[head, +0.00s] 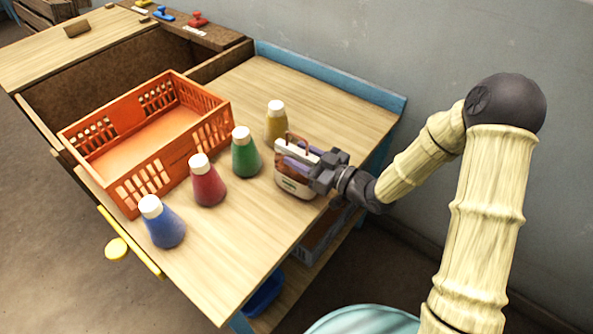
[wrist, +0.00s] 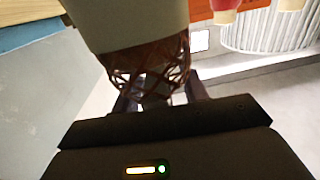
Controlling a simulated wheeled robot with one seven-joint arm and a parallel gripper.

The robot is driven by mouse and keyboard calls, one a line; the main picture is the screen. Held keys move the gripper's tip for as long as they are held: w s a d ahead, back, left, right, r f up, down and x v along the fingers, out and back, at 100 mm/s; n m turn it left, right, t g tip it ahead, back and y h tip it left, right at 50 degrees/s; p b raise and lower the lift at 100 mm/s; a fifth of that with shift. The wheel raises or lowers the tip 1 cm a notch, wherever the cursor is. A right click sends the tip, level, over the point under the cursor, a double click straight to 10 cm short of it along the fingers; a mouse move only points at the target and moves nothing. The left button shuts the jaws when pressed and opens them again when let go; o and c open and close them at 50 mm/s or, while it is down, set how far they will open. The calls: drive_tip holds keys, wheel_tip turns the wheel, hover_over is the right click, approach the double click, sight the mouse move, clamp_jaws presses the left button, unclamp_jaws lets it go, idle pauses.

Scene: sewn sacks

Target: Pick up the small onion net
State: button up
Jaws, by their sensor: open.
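The small onion net (head: 290,181) stands upright near the right edge of the wooden tabletop. It has a pale band or label, a reddish-brown handle loop and some purple showing inside. My gripper (head: 319,172) is level with it, at its right side. In the wrist view, the net's brown mesh (wrist: 150,68) and pale band (wrist: 132,22) fill the space ahead of my gripper (wrist: 158,97). The mesh lies between the two open fingers. I cannot tell whether either finger touches it.
A yellow bottle (head: 276,122), green bottle (head: 245,157), red bottle (head: 207,186) and blue bottle (head: 163,226) stand in a line left of the net. An orange crate (head: 127,195) is behind them. The front right tabletop (head: 235,260) is clear. A grey wall (head: 425,60) rises behind.

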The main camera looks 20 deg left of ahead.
drive_tip(key=shift+c, duration=0.4)
clamp_jaws()
idle(1.2)
